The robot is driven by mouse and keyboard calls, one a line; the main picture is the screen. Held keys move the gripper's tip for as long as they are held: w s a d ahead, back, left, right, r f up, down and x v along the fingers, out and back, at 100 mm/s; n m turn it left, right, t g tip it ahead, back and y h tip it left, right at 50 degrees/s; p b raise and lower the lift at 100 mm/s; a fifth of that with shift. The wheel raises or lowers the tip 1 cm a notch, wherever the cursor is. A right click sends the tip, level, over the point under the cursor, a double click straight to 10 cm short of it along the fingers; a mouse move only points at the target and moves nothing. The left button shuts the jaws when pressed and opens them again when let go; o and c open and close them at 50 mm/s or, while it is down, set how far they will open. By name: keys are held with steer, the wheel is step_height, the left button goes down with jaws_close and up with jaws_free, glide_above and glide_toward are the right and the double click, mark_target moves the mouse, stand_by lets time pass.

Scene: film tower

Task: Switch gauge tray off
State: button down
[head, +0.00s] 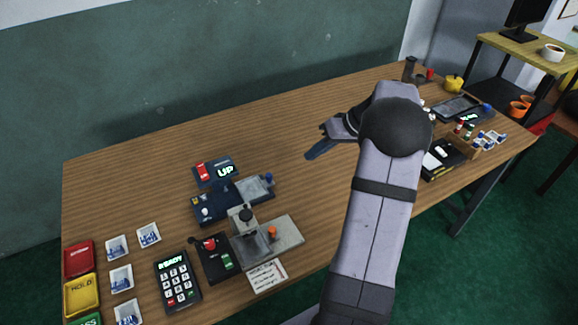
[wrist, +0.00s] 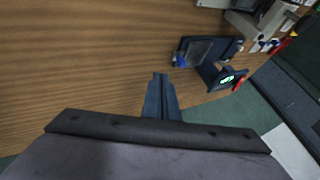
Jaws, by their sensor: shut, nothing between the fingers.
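A dark blue tray unit (head: 222,205) with a light plate and a blue knob sits left of centre in the head view. Behind it is a small box (head: 216,172) with a red switch and a green display reading UP. The wrist view also shows the tray unit (wrist: 205,51) and the box (wrist: 221,77) at upper right. A second dark tray (head: 457,106) with a lit display and a blue knob lies at far right. No label tells which is the gauge tray. My gripper (head: 309,156) is shut and empty, over bare wood, apart from both; it also shows in the wrist view (wrist: 160,77).
A grey stand (head: 285,236), a black control box (head: 217,262) with a red knob and a keypad (head: 177,282) stand in front of the tray unit. A black case (head: 440,160) and a vial rack (head: 465,137) are at right. Bare wood surrounds my gripper.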

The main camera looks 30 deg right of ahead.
steer(key=p+x, duration=0.2)
steer(key=x, duration=0.7)
steer(key=shift+a+f, duration=0.1)
steer(key=shift+f, duration=0.05)
steer(key=a, duration=0.1)
steer(key=a+p, duration=0.1)
steer(key=shift+w+a+f, duration=0.2)
steer(key=shift+w+a, duration=0.2)
steer(key=shift+w+a+f+p, duration=0.1)
steer(key=shift+a+p, duration=0.2)
steer(key=shift+a, duration=0.35)
steer(key=shift+a, duration=0.15)
steer(key=b, duration=0.5)
glide_toward(248, 188)
steer(key=x, duration=0.4)
steer(key=shift+w+d+f, duration=0.1)
steer(key=shift+d+f, duration=0.1)
steer(key=shift+d, duration=0.15)
steer(key=shift+a+r, duration=0.15)
steer(key=shift+a, duration=0.25)
